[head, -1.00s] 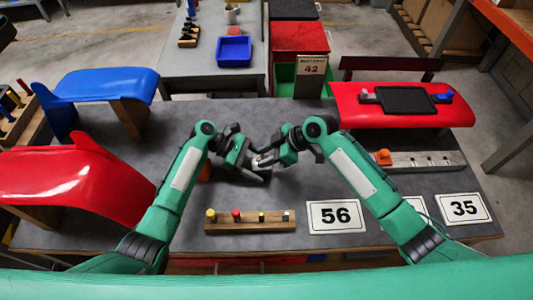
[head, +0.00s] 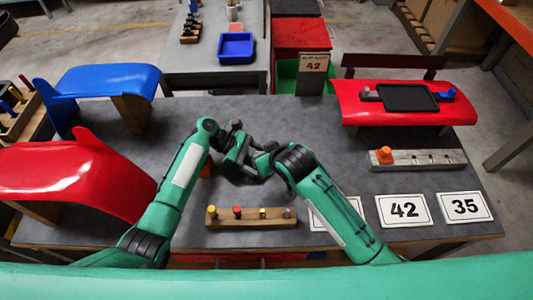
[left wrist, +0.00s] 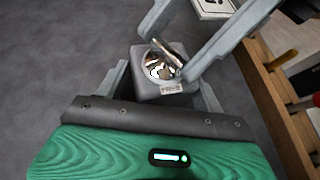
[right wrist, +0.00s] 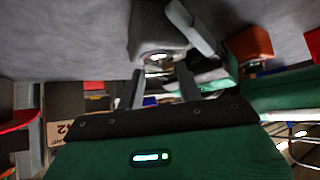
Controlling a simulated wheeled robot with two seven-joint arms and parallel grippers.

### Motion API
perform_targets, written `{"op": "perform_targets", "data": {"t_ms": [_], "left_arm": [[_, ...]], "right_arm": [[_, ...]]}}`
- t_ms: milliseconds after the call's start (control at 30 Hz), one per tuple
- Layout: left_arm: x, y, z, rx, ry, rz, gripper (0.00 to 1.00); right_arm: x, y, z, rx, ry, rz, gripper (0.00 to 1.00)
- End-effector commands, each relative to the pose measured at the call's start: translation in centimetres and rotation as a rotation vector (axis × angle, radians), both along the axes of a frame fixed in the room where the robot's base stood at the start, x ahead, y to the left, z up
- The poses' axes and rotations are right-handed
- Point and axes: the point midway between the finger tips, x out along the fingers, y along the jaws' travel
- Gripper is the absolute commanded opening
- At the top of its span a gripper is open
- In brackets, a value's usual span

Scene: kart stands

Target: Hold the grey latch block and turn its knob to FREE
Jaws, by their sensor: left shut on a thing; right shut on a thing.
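The grey latch block (left wrist: 151,88) sits between the fingers of my left gripper (left wrist: 160,92) in the left wrist view. Its shiny metal knob (left wrist: 164,69) is on the face toward that camera, beside a small label whose text is too small to read surely. My right gripper (right wrist: 163,75) is shut on the knob; its fingers come in from the upper right in the left wrist view. The block (right wrist: 155,32) also shows blurred in the right wrist view. In the head view, my left gripper (head: 242,168) and right gripper (head: 263,164) meet above the table and hide the block.
A wooden strip with coloured pegs (head: 250,223) lies in front of the grippers. Number cards (head: 404,210) lie at the right front. An orange piece (head: 206,169) is close to my left arm. Red (head: 70,175) and blue (head: 100,83) panels stand left. The table (head: 300,120) behind the grippers is clear.

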Motion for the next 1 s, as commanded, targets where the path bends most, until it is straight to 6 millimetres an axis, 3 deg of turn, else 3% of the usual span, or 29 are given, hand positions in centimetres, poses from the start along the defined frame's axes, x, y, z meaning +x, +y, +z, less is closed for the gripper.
{"op": "perform_targets", "data": {"t_ms": [500, 1000], "left_arm": [[0.02, -0.04, 0.02, 0.0, -0.001, 0.0, 0.55], [0.02, -0.04, 0.02, 0.0, -0.001, 0.0, 0.55]], "right_arm": [[-0.29, 0.68, -0.11, 0.002, 0.006, -0.368, 0.13], [-0.26, 0.66, -0.07, 0.001, 0.002, -0.451, 0.13]]}}
